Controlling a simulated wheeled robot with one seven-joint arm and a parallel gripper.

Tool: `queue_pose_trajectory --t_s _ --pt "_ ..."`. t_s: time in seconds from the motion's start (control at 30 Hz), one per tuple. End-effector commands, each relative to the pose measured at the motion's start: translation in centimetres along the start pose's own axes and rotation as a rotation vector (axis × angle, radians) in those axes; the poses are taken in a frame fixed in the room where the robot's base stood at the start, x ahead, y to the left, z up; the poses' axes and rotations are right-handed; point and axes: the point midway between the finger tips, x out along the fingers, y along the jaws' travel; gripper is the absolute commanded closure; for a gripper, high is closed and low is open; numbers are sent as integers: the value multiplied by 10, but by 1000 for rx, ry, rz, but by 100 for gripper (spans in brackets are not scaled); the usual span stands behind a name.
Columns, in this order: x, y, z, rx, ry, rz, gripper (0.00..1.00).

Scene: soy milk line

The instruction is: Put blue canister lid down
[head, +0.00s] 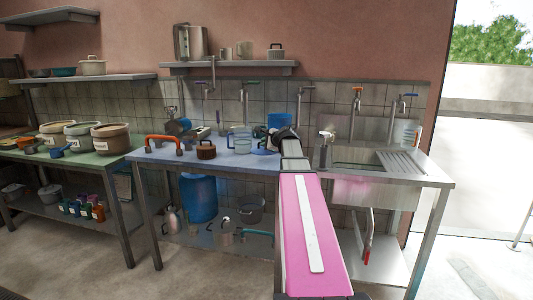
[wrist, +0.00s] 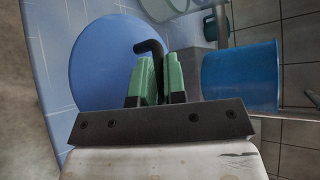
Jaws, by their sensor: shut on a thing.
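The blue canister lid (wrist: 105,55) is a round blue disc with a black hooked handle (wrist: 150,47). My gripper (wrist: 160,75) has green fingers, shut on that handle. In the head view the lid (head: 262,152) shows low over the right part of the blue worktop, left of my gripper (head: 283,138), which is dark and partly hidden by my arm. I cannot tell whether the lid touches the worktop. The blue canister (wrist: 240,76) stands to the right of the lid in the wrist view. In the head view the canister (head: 279,120) is behind my gripper.
A clear pot (head: 239,142), a brown pot (head: 206,150) and an orange-handled thing (head: 163,140) stand left of the lid on the worktop (head: 185,160). A sink (head: 365,160) with taps is on the right. The tiled wall (head: 225,100) closes the back.

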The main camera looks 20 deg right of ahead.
Motion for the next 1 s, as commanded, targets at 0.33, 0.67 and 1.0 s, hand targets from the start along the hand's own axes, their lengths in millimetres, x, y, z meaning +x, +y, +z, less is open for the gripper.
queue_pose_trajectory --t_s 0.33,0.67,1.0 --pt "8 9 -20 1 0 1 100" --pt "20 35 -32 0 0 0 100" --pt "22 37 -33 0 0 1 82"
